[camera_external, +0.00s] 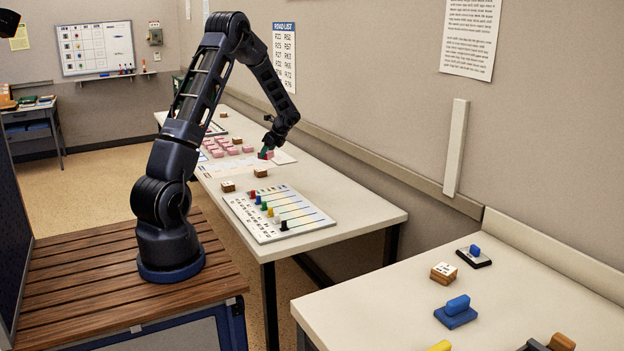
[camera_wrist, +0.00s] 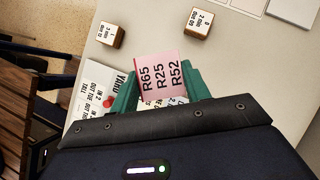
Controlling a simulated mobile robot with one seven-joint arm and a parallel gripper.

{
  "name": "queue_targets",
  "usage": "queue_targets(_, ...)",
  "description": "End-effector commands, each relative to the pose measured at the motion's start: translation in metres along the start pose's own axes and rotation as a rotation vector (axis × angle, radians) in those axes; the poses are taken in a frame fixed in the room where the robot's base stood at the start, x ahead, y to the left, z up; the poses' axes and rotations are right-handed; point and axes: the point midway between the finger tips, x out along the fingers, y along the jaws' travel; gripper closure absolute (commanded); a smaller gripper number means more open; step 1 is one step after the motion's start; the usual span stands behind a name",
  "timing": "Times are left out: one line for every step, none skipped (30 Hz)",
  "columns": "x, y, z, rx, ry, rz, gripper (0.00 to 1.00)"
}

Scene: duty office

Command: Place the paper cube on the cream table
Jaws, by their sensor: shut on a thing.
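My gripper (camera_external: 267,153) is over the long cream table (camera_external: 365,207) and shut on a pink paper cube. In the wrist view the cube (camera_wrist: 161,75) sits between the green fingers of my gripper (camera_wrist: 162,88), with R65, R25 and R52 printed on its pink face. In the external view the cube is small and partly hidden by the fingers. I cannot tell whether it touches the surface below. A second cream table (camera_external: 480,310) stands at the front right.
Several pink blocks (camera_external: 218,153) lie left of my gripper. Wooden-sided blocks (camera_external: 228,186) lie nearer, beside a white board (camera_external: 285,217) with coloured pegs. The near table holds a blue block (camera_external: 457,306) and a white-topped block (camera_external: 444,272). The long table's near right end is bare.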

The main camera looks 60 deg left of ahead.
Motion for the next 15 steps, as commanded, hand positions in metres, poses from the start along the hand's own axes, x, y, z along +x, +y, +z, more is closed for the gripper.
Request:
queue_targets(0.006,0.005,0.020,0.025,0.000,-0.018,0.76)
queue_targets(0.008,0.006,0.030,0.046,0.000,-0.033,0.76)
queue_targets(0.012,0.009,0.042,0.073,0.000,-0.050,0.76)
queue_targets(0.015,0.011,0.052,0.093,0.000,-0.061,0.76)
queue_targets(0.017,0.013,0.061,0.111,0.000,-0.075,0.76)
queue_targets(0.020,0.016,0.073,0.136,0.000,-0.091,0.76)
queue_targets(0.023,0.019,0.081,0.154,0.000,-0.101,0.76)
queue_targets(0.025,0.021,0.089,0.173,0.000,-0.114,0.76)
queue_targets(0.027,0.024,0.100,0.196,0.000,-0.129,0.76)
queue_targets(0.029,0.027,0.107,0.213,0.000,-0.140,0.76)
queue_targets(0.031,0.030,0.114,0.230,0.000,-0.151,0.76)
queue_targets(0.033,0.033,0.124,0.252,0.000,-0.165,0.76)
queue_targets(0.035,0.036,0.131,0.267,0.000,-0.175,0.76)
queue_targets(0.037,0.038,0.138,0.283,0.000,-0.185,0.76)
queue_targets(0.039,0.042,0.146,0.303,0.000,-0.199,0.76)
